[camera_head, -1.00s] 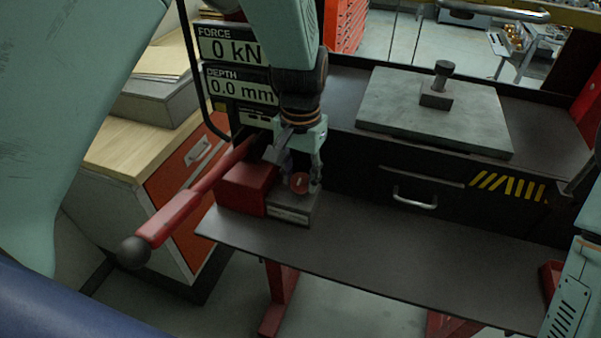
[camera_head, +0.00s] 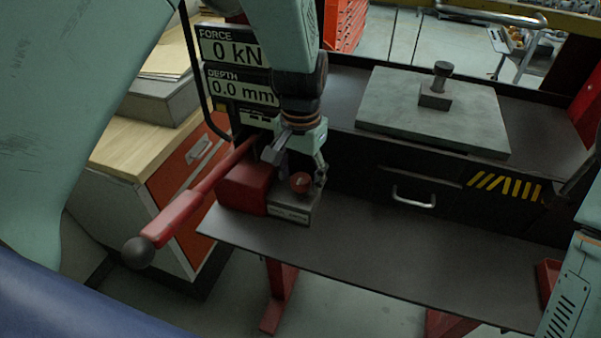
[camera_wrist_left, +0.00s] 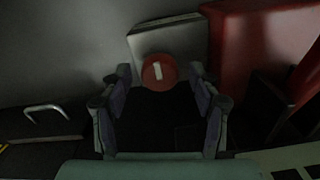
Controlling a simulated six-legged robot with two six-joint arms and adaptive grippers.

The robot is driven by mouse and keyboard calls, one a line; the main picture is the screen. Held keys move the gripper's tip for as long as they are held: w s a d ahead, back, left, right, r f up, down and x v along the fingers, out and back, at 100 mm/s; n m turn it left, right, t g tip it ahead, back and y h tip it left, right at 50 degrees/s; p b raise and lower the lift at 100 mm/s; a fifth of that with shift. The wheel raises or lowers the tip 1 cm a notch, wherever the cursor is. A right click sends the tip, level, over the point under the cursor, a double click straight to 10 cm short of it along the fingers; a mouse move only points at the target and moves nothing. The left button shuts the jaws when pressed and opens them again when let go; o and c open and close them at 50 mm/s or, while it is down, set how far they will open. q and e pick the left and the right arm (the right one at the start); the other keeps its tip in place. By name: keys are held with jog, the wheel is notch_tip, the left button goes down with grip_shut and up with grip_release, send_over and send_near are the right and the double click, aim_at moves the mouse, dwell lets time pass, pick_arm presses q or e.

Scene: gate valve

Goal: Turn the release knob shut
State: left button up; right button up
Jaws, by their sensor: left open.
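The release knob (camera_head: 301,182) is a small round red knob with a pale bar mark, on the front of the grey block beside the red pump body (camera_head: 243,188). In the left wrist view the knob (camera_wrist_left: 159,71) sits between and just beyond the fingertips, its pale mark close to upright. My left gripper (camera_head: 298,172) is open around the knob's near side; in the wrist view its fingers (camera_wrist_left: 160,82) stand apart on either side, and I cannot tell whether they touch it. My right gripper is not in view; part of my right arm shows at the right edge.
A red lever with a black ball end (camera_head: 137,251) reaches out to the lower left. Displays (camera_head: 240,88) behind read 0 kN and 0.0 mm. A grey plate (camera_head: 433,112) with a small block lies to the right. The dark shelf (camera_head: 400,245) is clear.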

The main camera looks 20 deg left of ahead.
aim_at(300, 179)
pick_arm(q)
notch_tip(300, 179, up, 12)
dwell(0.6)
